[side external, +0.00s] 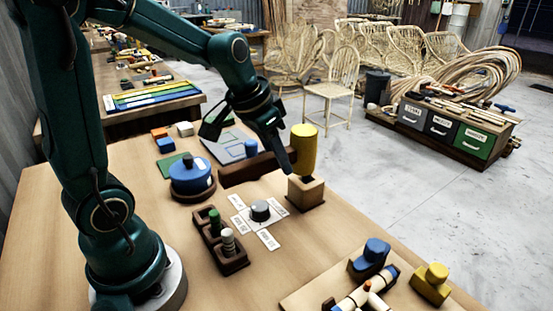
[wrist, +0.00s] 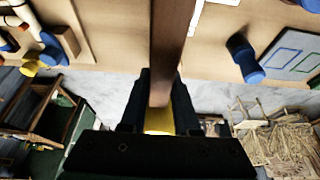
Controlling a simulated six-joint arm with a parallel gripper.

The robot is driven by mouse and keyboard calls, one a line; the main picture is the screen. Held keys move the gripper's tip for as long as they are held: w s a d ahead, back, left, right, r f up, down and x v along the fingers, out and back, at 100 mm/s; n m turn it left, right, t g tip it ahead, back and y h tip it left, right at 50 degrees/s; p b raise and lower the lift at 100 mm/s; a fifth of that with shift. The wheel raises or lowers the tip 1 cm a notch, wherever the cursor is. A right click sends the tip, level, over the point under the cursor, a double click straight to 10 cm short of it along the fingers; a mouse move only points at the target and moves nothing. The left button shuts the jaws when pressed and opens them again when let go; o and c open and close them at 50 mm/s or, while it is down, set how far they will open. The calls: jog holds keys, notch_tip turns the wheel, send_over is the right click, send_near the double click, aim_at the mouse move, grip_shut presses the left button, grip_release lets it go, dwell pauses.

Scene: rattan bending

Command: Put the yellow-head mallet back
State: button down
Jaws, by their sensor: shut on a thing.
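The yellow-head mallet (side external: 304,150) has a thick yellow cylinder head and a long dark brown handle (side external: 243,171). My gripper (side external: 284,160) is shut on the handle close to the head. The head stands upright and the handle runs level to the left. The head's lower end is right above a pale wooden block (side external: 306,194) on a dark base; I cannot tell whether they touch. In the wrist view, the handle (wrist: 169,45) runs up from between my fingers (wrist: 159,95), and part of the yellow head (wrist: 159,121) shows below. The rest of the head is hidden.
A blue lidded pot (side external: 191,178), a grey dial (side external: 261,210) with white labels and a dark peg rack (side external: 226,240) stand near. Blue and yellow pieces (side external: 431,284) sit at the front right. The table's right edge lies just past the block.

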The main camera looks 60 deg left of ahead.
jog(key=w+d+f, duration=0.1)
jog(key=d+f, duration=0.1)
jog(key=d, duration=0.1)
jog(key=w+d+f, duration=0.1)
jog(key=d+f, duration=0.1)
jog(key=d, duration=0.2)
jog(key=w+d+f, duration=0.1)
jog(key=d+f, duration=0.1)
jog(key=d, duration=0.1)
jog(key=shift+d+f, duration=0.3)
jog(key=shift+d, duration=0.1)
jog(key=shift+w+f, duration=0.1)
jog(key=shift+f, duration=1.9)
jog(key=shift+f, duration=0.15)
jog(key=c, duration=0.6)
grip_release()
jog(key=shift+c, duration=0.2)
jog(key=v, duration=1.1)
jog(key=s+a+r, duration=0.2)
jog(key=s, duration=0.4)
jog(key=s+a+r+t, duration=0.1)
jog(key=s+a, duration=0.1)
jog(key=s, duration=0.4)
jog(key=shift+a+r, duration=0.4)
